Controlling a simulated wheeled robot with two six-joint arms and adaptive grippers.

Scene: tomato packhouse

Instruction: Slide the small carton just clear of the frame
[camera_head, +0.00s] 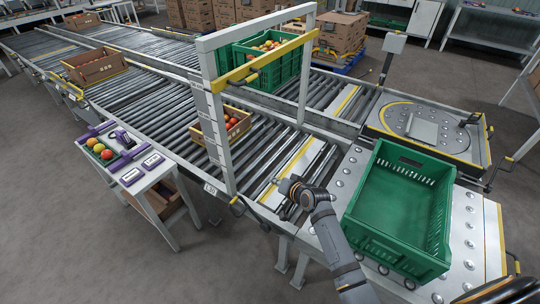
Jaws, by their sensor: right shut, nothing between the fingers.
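The small carton (237,133) is a brown open box with red and orange tomatoes in it. My right gripper (281,188) is dark, shut and empty. It is over the near side of the conveyor, to the right of and nearer than the carton, apart from it. My left gripper is not in view.
An empty green crate (385,222) stands on the ball-transfer table (345,180), right of my gripper. A side table (158,172) stands at left.

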